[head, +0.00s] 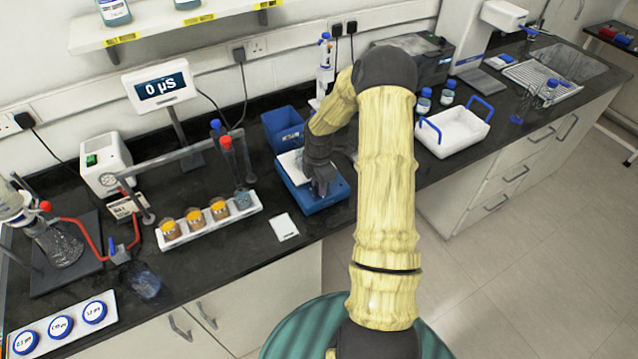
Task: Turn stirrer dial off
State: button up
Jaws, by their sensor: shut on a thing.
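The stirrer (327,203) is a blue, flat box with a pale top plate, standing on the black bench near the middle of the head view. My gripper (321,188) reaches down onto its front part. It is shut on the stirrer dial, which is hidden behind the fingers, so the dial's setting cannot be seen. My arm in its yellowish sleeve crosses the right part of the stirrer's surroundings and hides some of the bench there.
A blue open bin (284,127) stands behind the stirrer. To the left are a white rack (240,213) of amber jars, tall columns and a small white card (284,227). A white tray with blue handles (455,131) stands to the right. The bench's front edge is close.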

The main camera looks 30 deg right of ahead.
jog(key=o, duration=0.7)
notch_tip(320, 180, up, 18)
jog(key=b, duration=0.2)
jog(key=shift+f+b, duration=0.25)
jog(key=shift+b, duration=0.15)
jog(key=shift+a, duration=0.1)
jog(key=s+a+f+m+t, duration=0.1)
jog(key=s+a+m+t, duration=0.1)
jog(key=s+a+m, duration=1.3)
jog(key=s+m, duration=0.3)
jog(key=s, duration=0.1)
jog(key=shift+f+m+t, duration=0.3)
